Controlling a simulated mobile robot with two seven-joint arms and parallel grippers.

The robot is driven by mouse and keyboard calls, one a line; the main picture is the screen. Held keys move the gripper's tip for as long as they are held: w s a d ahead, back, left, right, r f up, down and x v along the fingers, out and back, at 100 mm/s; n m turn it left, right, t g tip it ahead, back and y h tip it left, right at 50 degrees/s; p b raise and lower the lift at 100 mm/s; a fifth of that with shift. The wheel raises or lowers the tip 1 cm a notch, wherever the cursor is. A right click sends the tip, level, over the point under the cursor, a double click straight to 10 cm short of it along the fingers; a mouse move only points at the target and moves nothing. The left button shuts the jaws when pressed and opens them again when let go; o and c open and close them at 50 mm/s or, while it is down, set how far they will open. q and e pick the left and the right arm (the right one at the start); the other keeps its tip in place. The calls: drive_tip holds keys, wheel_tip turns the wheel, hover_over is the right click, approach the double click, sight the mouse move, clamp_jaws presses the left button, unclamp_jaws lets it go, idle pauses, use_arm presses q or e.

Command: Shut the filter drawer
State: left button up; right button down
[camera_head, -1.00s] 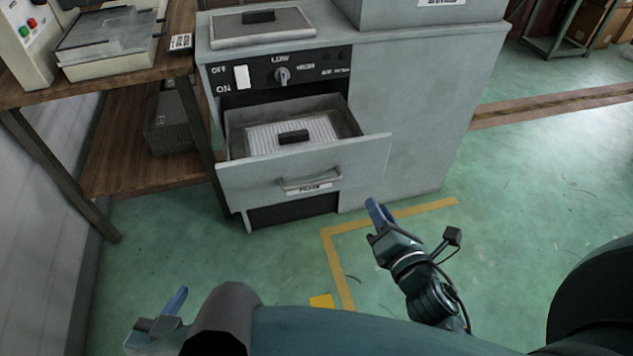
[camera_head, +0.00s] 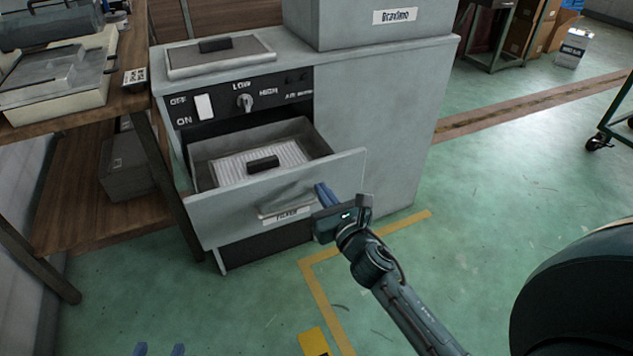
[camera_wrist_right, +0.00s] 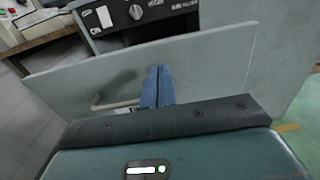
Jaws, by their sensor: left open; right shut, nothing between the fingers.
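The grey filter drawer (camera_head: 240,218) stands pulled out of the front of the grey cabinet (camera_head: 385,120). Inside it lies a white ribbed filter with a dark grip (camera_head: 262,163). The drawer's bar handle (camera_head: 286,203) sits above a label on its front. My right gripper (camera_head: 322,194) is shut and empty, with its blue fingers at the right part of the drawer front. In the right wrist view the fingers (camera_wrist_right: 158,85) point at the drawer front (camera_wrist_right: 200,65), beside the handle; I cannot tell whether they touch it. My left gripper (camera_head: 160,349) is open at the bottom edge, only its fingertips showing.
A control panel (camera_head: 243,101) with a switch and knob is above the drawer. A wooden bench (camera_head: 90,125) with equipment stands close on the left. The green floor right of the cabinet is free, with a yellow line (camera_head: 330,310). A green cart (camera_head: 615,125) is at far right.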

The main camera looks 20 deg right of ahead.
sight(311, 174)
drive_tip(key=w, duration=0.3)
drive_tip(key=shift+w, duration=0.35)
use_arm(q)
drive_tip(key=shift+f, duration=0.25)
drive_tip(key=shift+w+d+r, duration=0.1)
drive_tip(key=shift+w, duration=0.05)
use_arm(e)
drive_tip(key=shift+w, duration=0.1)
